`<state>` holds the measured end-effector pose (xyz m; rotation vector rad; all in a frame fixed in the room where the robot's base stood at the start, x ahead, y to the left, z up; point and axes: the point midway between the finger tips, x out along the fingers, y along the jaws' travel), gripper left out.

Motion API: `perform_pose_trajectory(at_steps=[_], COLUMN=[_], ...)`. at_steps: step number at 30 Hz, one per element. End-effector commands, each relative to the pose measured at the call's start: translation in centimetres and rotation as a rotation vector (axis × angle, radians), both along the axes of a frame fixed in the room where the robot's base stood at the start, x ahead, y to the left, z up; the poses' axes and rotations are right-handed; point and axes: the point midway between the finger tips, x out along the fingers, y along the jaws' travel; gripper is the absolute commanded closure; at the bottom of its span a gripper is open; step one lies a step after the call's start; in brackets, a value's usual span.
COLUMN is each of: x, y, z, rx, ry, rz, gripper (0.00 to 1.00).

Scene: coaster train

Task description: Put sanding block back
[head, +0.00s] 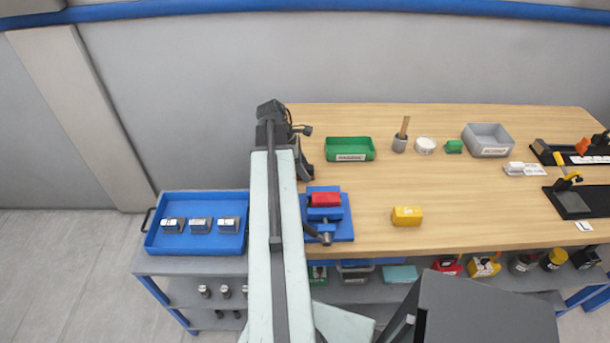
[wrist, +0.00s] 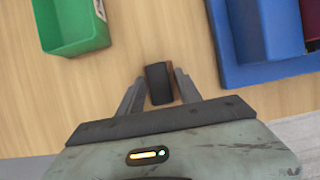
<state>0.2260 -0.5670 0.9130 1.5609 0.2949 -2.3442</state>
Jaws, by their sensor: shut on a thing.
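My gripper (wrist: 160,92) is shut on the sanding block (wrist: 158,80), a small dark block with brownish sides, seen between the two fingers in the wrist view. In the head view my gripper (head: 304,166) is at the table's left end, mostly behind my arm, and the block cannot be made out there. The gripper is between a green tray (head: 349,158) and a blue vise (head: 346,228) holding a red block (head: 325,199). The green tray has a white label I cannot read clearly and looks empty.
On the wooden table (head: 450,190) are a yellow block (head: 407,216), a cup with a brush (head: 400,144), a white tub (head: 425,145), a green block (head: 453,146) and a grey bin (head: 487,139). A blue tray (head: 200,246) with metal pieces is at left. The table's middle is mostly clear.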

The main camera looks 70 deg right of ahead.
Motion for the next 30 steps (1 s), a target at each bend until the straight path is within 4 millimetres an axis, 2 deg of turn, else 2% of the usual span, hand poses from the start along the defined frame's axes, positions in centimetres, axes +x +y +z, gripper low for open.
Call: perform_pose_trajectory(at_steps=[9,10,12,23,26,30], x=[0.0,0.0,-0.1,-0.1,0.1,0.7], y=[0.0,0.0,0.0,0.0,0.0,0.3], z=[-0.3,-0.1,-0.1,0.2,1.0,3.2], rx=[0.000,0.000,0.000,0.000,0.000,0.000], ry=[0.000,0.000,0.000,0.000,0.000,0.000], rz=[-0.001,-0.001,-0.001,-0.001,-0.001,-0.001], gripper=[0.91,0.51,0.37,0.37,0.37,0.37])
